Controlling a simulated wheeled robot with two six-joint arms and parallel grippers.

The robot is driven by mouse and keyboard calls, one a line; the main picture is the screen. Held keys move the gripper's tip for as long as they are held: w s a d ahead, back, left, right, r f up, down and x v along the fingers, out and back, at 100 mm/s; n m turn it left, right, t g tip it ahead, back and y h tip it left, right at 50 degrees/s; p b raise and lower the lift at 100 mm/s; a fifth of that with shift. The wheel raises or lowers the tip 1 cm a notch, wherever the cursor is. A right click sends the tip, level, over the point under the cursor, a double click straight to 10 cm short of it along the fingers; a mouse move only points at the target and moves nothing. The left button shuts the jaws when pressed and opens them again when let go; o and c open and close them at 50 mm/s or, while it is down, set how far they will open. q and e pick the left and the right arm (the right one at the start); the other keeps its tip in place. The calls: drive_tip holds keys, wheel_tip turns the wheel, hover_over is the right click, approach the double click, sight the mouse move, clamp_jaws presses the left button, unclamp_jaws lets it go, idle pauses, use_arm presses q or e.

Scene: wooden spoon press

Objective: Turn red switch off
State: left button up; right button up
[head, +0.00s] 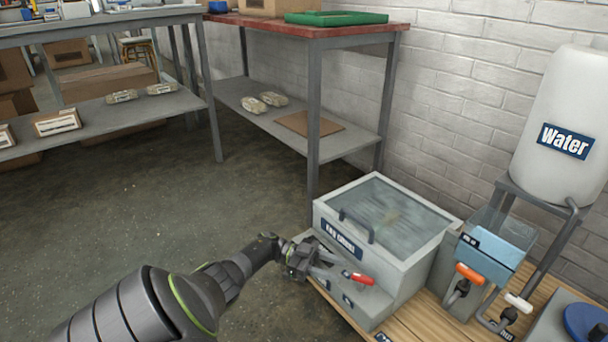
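The red switch (359,278) is a short red handle at the front of a grey box-shaped machine (408,262) with a glass lid and a dark label. The machine stands at the left end of a wooden bench. My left gripper (338,268) is at the front of this machine, just left of the red handle. Its two grey fingers look spread apart, with their tips close to the handle. I cannot tell whether they touch it. The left gripper partly hides the machine's front panel and small labels. My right gripper is not in view.
Right of the machine, an orange-handled tap (469,272) and a white-handled tap (518,302) stand under a water tank (560,125). A blue round lid (586,322) is at the bottom right. A red-topped table (300,27) stands behind. Open floor (150,215) lies left.

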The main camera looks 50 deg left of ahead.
use_arm(q)
drive_tip(key=b+v, duration=0.2)
drive_tip(key=v, duration=0.7)
